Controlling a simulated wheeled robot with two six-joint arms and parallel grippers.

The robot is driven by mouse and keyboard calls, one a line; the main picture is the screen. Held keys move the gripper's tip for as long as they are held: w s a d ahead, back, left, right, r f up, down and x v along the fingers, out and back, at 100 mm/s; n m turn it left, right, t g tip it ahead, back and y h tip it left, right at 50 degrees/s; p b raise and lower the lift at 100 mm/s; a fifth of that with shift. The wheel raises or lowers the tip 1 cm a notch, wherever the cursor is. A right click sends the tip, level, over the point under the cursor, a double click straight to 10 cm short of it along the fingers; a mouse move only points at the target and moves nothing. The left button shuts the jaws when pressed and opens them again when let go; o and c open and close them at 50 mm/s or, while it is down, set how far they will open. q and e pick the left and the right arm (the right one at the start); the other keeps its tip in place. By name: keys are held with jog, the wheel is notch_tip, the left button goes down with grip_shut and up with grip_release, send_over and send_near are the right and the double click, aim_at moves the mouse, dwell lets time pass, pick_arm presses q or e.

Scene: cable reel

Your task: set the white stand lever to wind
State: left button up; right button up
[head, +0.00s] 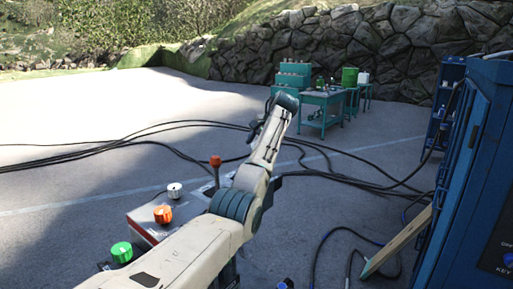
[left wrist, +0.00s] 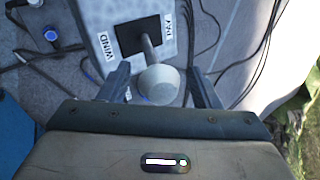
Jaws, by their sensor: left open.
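In the left wrist view, a lever with a pale grey-white ball knob (left wrist: 159,84) rises from a dark slot (left wrist: 133,36) in a light grey panel (left wrist: 112,12). A WIND label (left wrist: 106,43) is left of the slot and a PAY label (left wrist: 169,30) is right of it. The knob lies between the fingers of my open left gripper (left wrist: 160,92), with visible gaps on both sides. I cannot tell which setting the lever is in. In the head view my left arm reaches forward, its gripper (head: 258,126) small and dark; this lever cannot be made out there. My right gripper is out of view.
A console (head: 140,222) carries white, orange and green knobs; an orange-topped lever (head: 215,161) stands by my arm. Black cables (head: 330,178) cross the ground. A blue cabinet (head: 465,180) and a leaning plank (head: 398,241) are at right. Teal tables (head: 322,101) stand farther back.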

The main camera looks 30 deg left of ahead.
pick_arm(q)
jog(key=shift+d+r, duration=0.2)
jog(key=b+v, duration=0.4)
jog(key=v, duration=0.6)
jog(key=shift+r, duration=0.1)
